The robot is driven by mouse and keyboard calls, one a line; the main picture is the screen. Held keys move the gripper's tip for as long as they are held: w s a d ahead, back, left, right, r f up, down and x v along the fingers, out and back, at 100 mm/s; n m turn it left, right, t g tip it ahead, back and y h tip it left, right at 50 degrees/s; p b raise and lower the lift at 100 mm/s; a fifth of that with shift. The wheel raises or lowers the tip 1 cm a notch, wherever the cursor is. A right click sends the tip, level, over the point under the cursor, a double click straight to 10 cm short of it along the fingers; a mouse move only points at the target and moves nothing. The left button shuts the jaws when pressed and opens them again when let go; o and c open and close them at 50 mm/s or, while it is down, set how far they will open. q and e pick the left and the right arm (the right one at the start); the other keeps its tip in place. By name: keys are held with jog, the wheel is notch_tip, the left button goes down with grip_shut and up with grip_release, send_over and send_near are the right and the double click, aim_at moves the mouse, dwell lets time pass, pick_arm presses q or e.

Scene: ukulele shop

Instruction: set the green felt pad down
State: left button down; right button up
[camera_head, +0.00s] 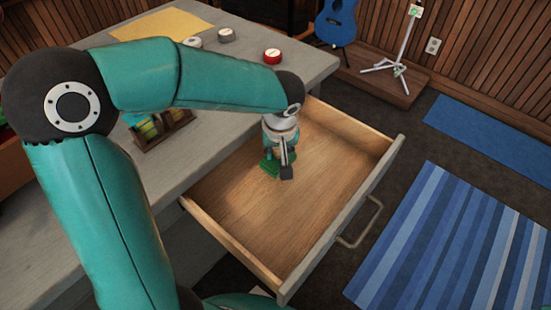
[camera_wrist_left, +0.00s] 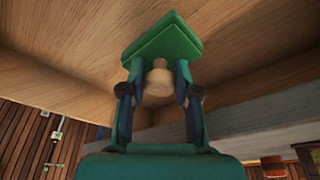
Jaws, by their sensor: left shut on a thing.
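In the left wrist view the pad (camera_wrist_left: 163,42) is a green block with a pale wooden knob (camera_wrist_left: 158,82), and the left gripper's fingers (camera_wrist_left: 158,72) are on either side of that knob. The pad is at or close above the drawer floor; I cannot tell if it touches. My right gripper is not in view.
The drawer floor around the pad is bare, bounded by low wooden walls and a grey front with a handle (camera_head: 360,225).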

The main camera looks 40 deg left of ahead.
aim_at(279, 156)
pick_arm(q)
jog(key=shift+f+b, duration=0.35)
jog(key=shift+f, duration=1.45)
jog(key=shift+f, duration=0.1)
jog(key=c, duration=0.8)
grip_release()
jog(key=shift+c, duration=0.2)
